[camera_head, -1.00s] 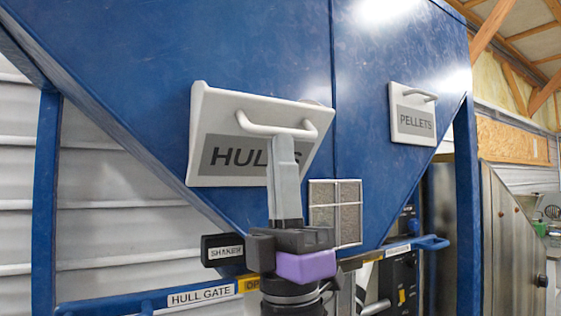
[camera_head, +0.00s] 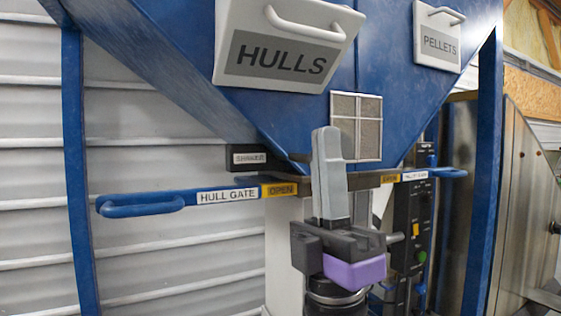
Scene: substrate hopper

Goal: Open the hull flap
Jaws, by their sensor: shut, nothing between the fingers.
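The hull flap (camera_head: 292,90) is a white panel with a grey HULLS label on the sloped blue hopper, at the top of the view. It has a white bar handle (camera_head: 306,30). The flap widens upward and seems to lean outward at its top, but its top edge is cut off, so how far is unclear. My gripper (camera_head: 326,135) points up with its grey fingers shut together and empty. In the picture it is below the flap and handle, apart from both, in front of the hopper's lower end.
A white PELLETS flap (camera_head: 437,42) is at upper right. A mesh window (camera_head: 356,127) sits behind my fingertips. The blue HULL GATE lever (camera_head: 150,204) extends left, with a yellow OPEN label. A small black box (camera_head: 247,158) is above it. Blue posts (camera_head: 75,160) flank the hopper.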

